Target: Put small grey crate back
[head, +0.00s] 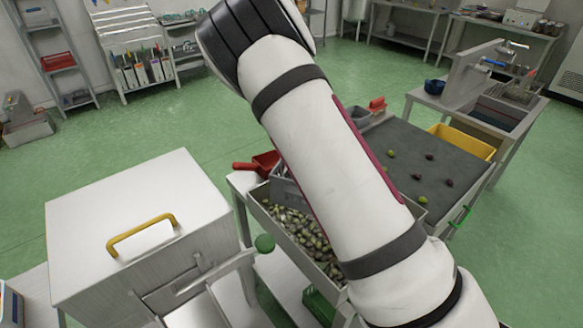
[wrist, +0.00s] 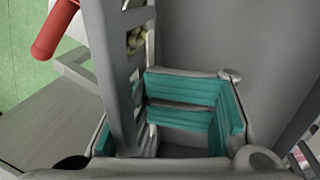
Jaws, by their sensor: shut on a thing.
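The small grey crate (head: 283,187) shows only in part in the head view. It is at the left end of the olive trough, and my arm covers the rest of it. In the wrist view a slotted grey wall of the crate (wrist: 112,70) runs down into my gripper (wrist: 152,112), which has teal pads. My gripper is shut on this wall. In the head view the gripper is hidden behind my arm. I cannot tell whether the crate touches what is under it.
The metal trough (head: 263,212) holds many olives. A red scoop (head: 262,164) lies beside the crate. A large white box with a yellow handle (head: 142,232) stands to the left. Green floor is open behind.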

